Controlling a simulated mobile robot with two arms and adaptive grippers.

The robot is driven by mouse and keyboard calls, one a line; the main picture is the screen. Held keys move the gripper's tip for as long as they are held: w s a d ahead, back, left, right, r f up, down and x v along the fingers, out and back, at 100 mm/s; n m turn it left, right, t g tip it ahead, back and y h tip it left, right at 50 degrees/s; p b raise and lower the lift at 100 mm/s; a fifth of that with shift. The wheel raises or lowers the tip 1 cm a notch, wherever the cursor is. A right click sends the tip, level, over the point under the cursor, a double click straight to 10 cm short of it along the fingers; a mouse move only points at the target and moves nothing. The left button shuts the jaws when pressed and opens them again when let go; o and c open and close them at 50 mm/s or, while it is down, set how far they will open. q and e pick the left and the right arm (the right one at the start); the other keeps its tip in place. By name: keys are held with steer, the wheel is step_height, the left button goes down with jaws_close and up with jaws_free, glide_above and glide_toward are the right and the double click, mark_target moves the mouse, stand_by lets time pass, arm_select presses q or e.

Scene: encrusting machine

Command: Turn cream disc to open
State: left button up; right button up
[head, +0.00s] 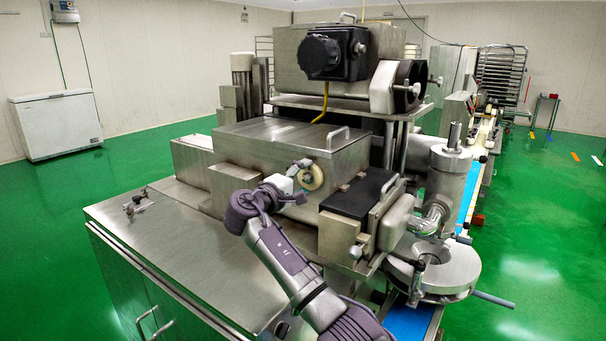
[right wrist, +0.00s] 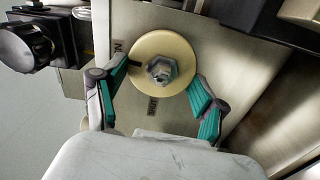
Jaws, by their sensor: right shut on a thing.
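The cream disc (right wrist: 178,45) is a round knob with a metal hex nut at its centre. It is mounted on the steel front panel of the machine, and a small dark mark shows at its left edge. In the head view the disc (head: 314,178) is partly covered by my right gripper (head: 304,174), which reaches it from the left. In the right wrist view the two green-padded fingers of my right gripper (right wrist: 161,75) are closed on opposite sides of the disc's rim. My left gripper is not in view.
A steel box with a black top (head: 358,196) stands just right of the disc. A hinged lid with a handle (head: 338,138) lies above it. A flat steel cabinet top (head: 170,240) spreads to the left.

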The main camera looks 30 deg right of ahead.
steer(key=shift+n, duration=0.5)
steer(key=shift+f+p, duration=0.1)
steer(key=shift+p, duration=0.2)
steer(key=o, duration=1.2)
steer(key=shift+c, duration=0.2)
steer(key=shift+a, duration=0.1)
steer(key=v, duration=1.2)
steer(key=shift+f, duration=0.15)
